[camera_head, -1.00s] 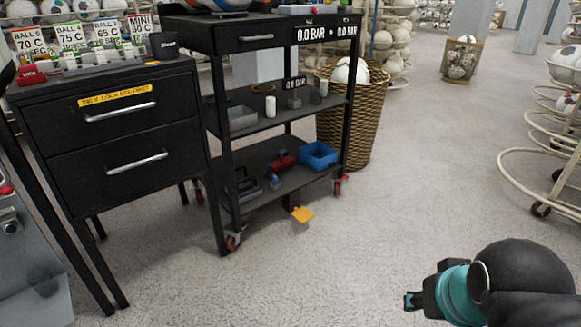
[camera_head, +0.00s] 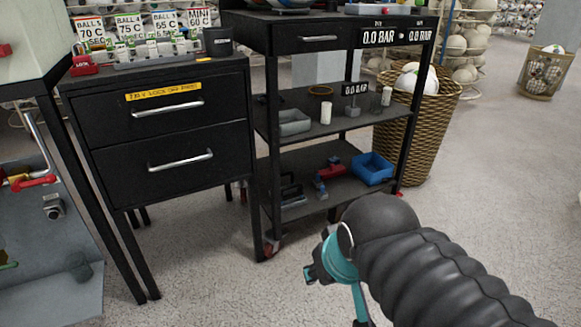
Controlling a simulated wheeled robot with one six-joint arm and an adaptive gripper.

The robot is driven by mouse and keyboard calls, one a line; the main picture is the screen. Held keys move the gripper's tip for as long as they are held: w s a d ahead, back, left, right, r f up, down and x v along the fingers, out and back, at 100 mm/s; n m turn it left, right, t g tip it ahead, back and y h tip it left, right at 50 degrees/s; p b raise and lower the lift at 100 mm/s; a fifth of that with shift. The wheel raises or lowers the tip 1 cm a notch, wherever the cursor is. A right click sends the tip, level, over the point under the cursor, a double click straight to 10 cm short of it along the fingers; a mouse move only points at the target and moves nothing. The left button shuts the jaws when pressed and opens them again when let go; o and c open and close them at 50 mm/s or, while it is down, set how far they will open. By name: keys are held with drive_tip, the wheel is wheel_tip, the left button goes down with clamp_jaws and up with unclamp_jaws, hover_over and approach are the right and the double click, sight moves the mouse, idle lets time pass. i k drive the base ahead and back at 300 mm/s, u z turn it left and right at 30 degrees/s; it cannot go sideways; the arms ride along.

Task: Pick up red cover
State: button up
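A small red piece with white lettering (camera_head: 85,65) sits on the left rear top of the black drawer cabinet (camera_head: 160,132). Another red item (camera_head: 332,166) lies on the bottom shelf of the black trolley. I cannot tell for sure which is the red cover. My gripper (camera_head: 311,268), dark with a teal band behind it, is in front of the trolley, low and to the right of the cabinet. It is apart from both red pieces. Its fingers are small and seen from the side, so their opening is unclear.
The trolley (camera_head: 262,140) stands right of the cabinet, with a blue bin (camera_head: 372,168) on its bottom shelf. A wicker basket of balls (camera_head: 432,120) is behind it. A grey machine with a red handle (camera_head: 36,182) is at the left.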

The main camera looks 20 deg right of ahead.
sight(333, 171)
drive_tip(key=u, duration=0.15)
drive_tip(key=i, duration=0.7)
drive_tip(key=z, duration=0.8)
drive_tip(key=i, duration=0.7)
drive_tip(key=z, duration=0.7)
